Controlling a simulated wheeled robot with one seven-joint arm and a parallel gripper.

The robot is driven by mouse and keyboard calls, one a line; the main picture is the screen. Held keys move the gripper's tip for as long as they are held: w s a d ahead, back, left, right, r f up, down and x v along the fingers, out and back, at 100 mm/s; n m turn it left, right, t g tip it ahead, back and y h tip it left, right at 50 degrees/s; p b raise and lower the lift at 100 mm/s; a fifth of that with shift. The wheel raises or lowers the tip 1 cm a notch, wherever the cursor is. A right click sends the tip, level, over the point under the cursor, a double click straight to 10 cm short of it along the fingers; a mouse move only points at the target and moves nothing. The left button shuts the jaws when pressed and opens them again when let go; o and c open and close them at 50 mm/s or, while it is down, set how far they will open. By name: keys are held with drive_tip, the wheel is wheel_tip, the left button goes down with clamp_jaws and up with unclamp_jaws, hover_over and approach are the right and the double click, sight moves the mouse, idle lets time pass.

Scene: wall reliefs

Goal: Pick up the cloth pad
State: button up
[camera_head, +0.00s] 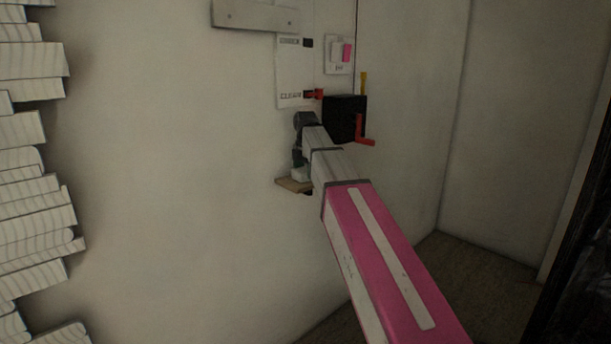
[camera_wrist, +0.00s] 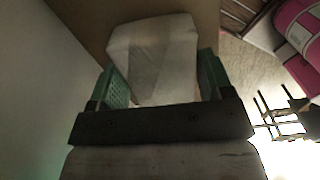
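The cloth pad (camera_wrist: 150,45) is a pale, whitish block with rounded corners. In the wrist view it lies on a small brown shelf (camera_wrist: 85,20), and in the head view a bit of the pad (camera_head: 300,174) shows above the wooden shelf (camera_head: 291,185) on the wall. My gripper (camera_wrist: 159,60) has its two green fingers spread wide, one at each side of the pad's near part. I cannot tell whether either finger touches the pad. In the head view my gripper (camera_head: 297,160) points down just over the shelf, partly hidden by my arm.
A black box (camera_head: 345,118) with red and yellow levers juts from the wall right beside my arm. Above it are a label panel (camera_head: 291,70), a switch plate (camera_head: 339,54) and a grey rail (camera_head: 255,15). Stacked white slats (camera_head: 30,190) stand at the left. The wall between is bare.

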sight(304, 169)
drive_tip(key=c, duration=0.4)
drive_tip(key=shift+r, duration=0.45)
drive_tip(key=r, duration=0.3)
drive_tip(key=shift+s+a+r, duration=0.2)
drive_tip(key=shift+a+r, duration=0.05)
drive_tip(key=shift+r, duration=0.1)
drive_tip(key=s+a+r, duration=0.4)
drive_tip(key=a, duration=0.1)
drive_tip(key=s+a+r, duration=0.2)
drive_tip(key=s+a, duration=0.1)
drive_tip(key=shift+s+a+r, duration=0.1)
drive_tip(key=shift+a+r, duration=0.1)
drive_tip(key=shift+o, duration=0.5)
